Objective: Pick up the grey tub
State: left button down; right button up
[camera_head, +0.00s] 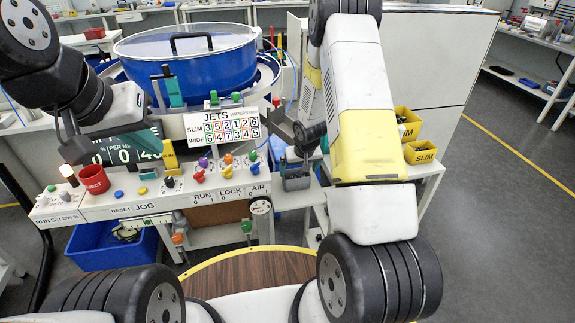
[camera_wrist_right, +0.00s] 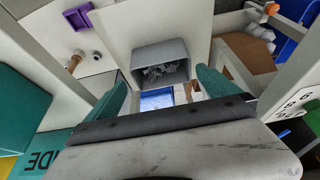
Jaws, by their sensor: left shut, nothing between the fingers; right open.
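The grey tub (camera_head: 297,182) stands on the small side ledge right of the console in the head view. In the right wrist view the open grey tub (camera_wrist_right: 162,53) holds small metallic parts. My right gripper (camera_head: 300,154) is open above it, its teal fingers apart; in the right wrist view the fingers (camera_wrist_right: 162,88) show on either side of the tub's near side. I cannot tell if they touch it. My left gripper (camera_head: 77,152) is shut and empty over the left of the console, partly hidden by its own arm.
A blue bowl feeder (camera_head: 190,70) with a clear lid stands behind the console. A blue crate (camera_head: 100,247) is below.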

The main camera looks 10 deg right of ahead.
aim_at(296, 176)
jog(key=x, duration=0.6)
jog(key=shift+a+f, duration=0.1)
jog(key=shift+a, duration=0.05)
jog(key=c, duration=1.1)
jog(key=shift+c, duration=0.2)
